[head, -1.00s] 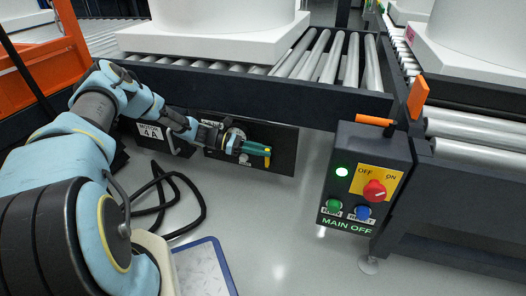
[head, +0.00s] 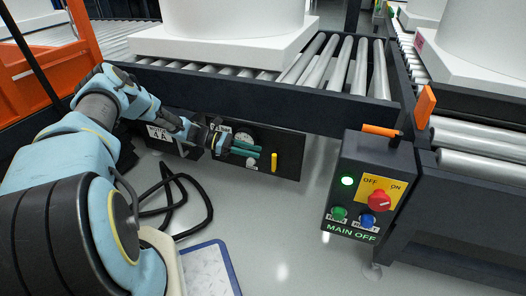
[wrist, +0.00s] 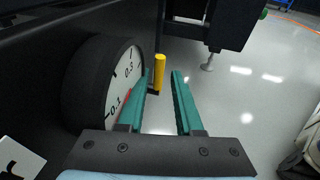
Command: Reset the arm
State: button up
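My gripper (head: 247,152) is at the end of my arm, in front of the dark panel under the conveyor. In the wrist view its two teal fingers (wrist: 160,100) are apart with nothing between them at the tips. A yellow handle (head: 274,162) stands upright on the panel, just right of the fingertips in the head view. In the wrist view the yellow handle (wrist: 160,70) is beyond the fingers, apart from them. A round gauge (wrist: 108,85) with a white face is close to the left finger; it also shows in the head view (head: 243,137).
A control box (head: 367,187) with a red knob, green and blue buttons and a lit green lamp hangs at the right. A roller conveyor (head: 345,65) carries a large white tank (head: 230,40). A black cable (head: 190,178) lies on the floor. Open floor is in front of the panel.

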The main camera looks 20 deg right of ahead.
jog(key=shift+w+a+r, duration=0.1)
jog(key=shift+w+a, duration=0.2)
jog(key=shift+a, duration=0.2)
jog(key=s+a+r+m+t+y+p, duration=0.3)
jog(key=s+a+r+m+y, duration=0.15)
jog(key=a+r, duration=0.55)
jog(key=s+a+r+m+t+y+p, duration=0.2)
jog(key=s+a+r+m+t+y, duration=0.3)
jog(key=a+r, duration=0.55)
jog(key=s+a+r+m+t+y+p, duration=0.2)
jog(key=s+a+r+m+y+p, duration=0.15)
jog(key=s+a+r, duration=0.55)
notch_tip(320, 180, up, 40)
jog(key=w+p, duration=0.2)
jog(key=p, duration=3.5)
jog(key=shift+a, duration=0.4)
jog(key=shift+f, duration=0.15)
